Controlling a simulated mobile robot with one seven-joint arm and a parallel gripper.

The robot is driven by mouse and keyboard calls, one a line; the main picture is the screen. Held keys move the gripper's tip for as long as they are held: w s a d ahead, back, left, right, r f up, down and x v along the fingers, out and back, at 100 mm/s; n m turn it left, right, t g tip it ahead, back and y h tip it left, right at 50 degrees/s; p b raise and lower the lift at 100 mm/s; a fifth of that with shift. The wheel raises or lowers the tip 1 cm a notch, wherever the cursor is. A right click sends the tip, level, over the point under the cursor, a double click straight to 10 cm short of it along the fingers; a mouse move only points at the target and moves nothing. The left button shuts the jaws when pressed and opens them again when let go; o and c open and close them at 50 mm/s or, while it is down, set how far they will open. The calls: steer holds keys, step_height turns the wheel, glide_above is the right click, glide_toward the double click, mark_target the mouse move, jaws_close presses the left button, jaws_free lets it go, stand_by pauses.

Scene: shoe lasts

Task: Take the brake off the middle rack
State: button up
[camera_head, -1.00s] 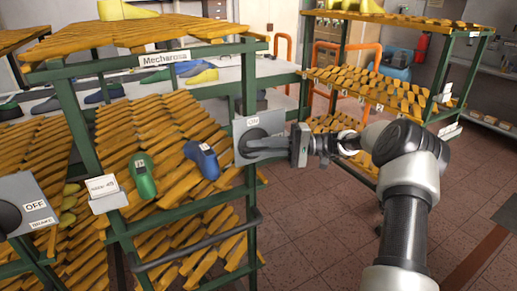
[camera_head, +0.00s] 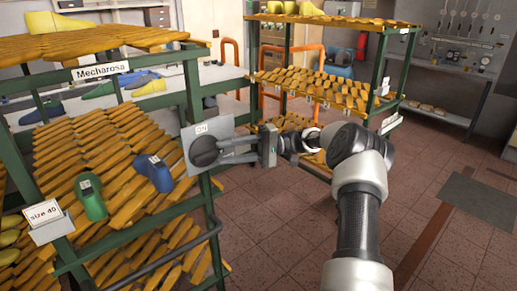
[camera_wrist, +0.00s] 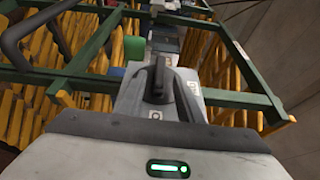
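The middle rack, with green posts and yellow slatted shelves, bears a sign reading Mecharosa (camera_head: 101,71). On its right post is a grey brake plate (camera_head: 222,130) with a label reading ON and a round black knob (camera_head: 204,152). My gripper (camera_head: 228,150) reaches in from the right with its fingers at the knob, in front of the plate. The wrist view shows the plate (camera_wrist: 188,84) from close up and a dark upright shape at its middle. Knob and fingertips blend together there, so I cannot tell whether the fingers grip it.
A green shoe last (camera_head: 91,198) and a blue one (camera_head: 153,172) lie on the middle rack's sloping shelf, by a size 40 card (camera_head: 47,218). Another rack (camera_head: 325,88) stands behind, near orange rails. Open tiled floor (camera_head: 290,225) lies to the right.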

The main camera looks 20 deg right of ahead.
steer(key=s+d, duration=0.1)
steer(key=d, duration=1)
steer(key=shift+d+b, duration=0.35)
steer(key=shift+d, duration=0.05)
steer(key=shift+f, duration=0.1)
steer(key=s+a+r+g+h+p, duration=0.1)
steer(key=s+a+r+h, duration=0.2)
steer(key=a, duration=0.4)
steer(key=s+a+r+h+p, duration=0.1)
steer(key=a+r+h+p, duration=0.1)
steer(key=a+r+h, duration=0.4)
steer(key=s+a+r+g+h+p, duration=0.15)
steer(key=a+r, duration=0.25)
steer(key=a, duration=0.4)
steer(key=s+a+r+t+h+p, duration=0.1)
steer(key=s+r+t+h, duration=0.15)
steer(key=s, duration=0.65)
steer(key=s+r+t+h+p, duration=0.2)
steer(key=s+r+h, duration=0.1)
steer(key=s, duration=0.6)
steer(key=s+d+f+n+t+h+p, duration=0.1)
steer(key=s+d+f, duration=0.3)
steer(key=s, duration=0.5)
steer(key=shift+s+d+t+h, duration=0.4)
steer(key=shift+t+h, duration=0.1)
steer(key=shift+h, duration=0.1)
